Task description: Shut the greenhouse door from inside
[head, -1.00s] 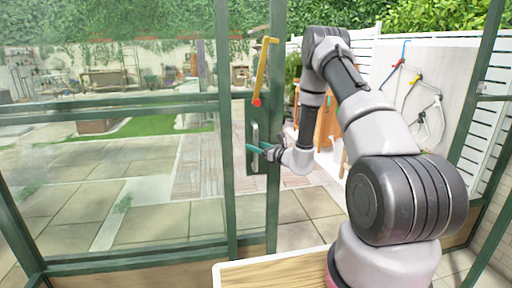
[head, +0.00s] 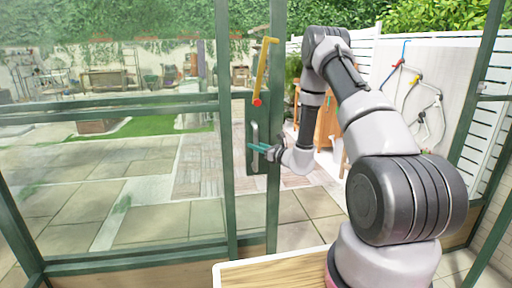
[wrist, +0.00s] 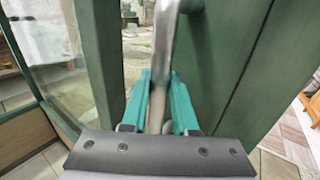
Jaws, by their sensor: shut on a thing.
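The greenhouse door has a dark green frame (head: 272,215) with a glass pane. A gap stands open between its edge stile and the green post (head: 480,130) on the right. A silver bar handle (head: 254,132) sits upright on a green plate on the stile. My gripper (head: 258,149) reaches it from the right, with teal fingers closed around the bar. In the wrist view, the handle (wrist: 164,40) passes between the two teal fingers of my gripper (wrist: 162,95). A yellow lever with a red end (head: 264,68) is on the stile above the handle.
A wooden-topped surface with a white edge (head: 265,275) is at the bottom, near my arm's base. Paving (head: 170,215) lies beyond the glass. A white board with hanging coloured hoses (head: 385,70) and a wooden cabinet (head: 327,118) stand beyond the opening.

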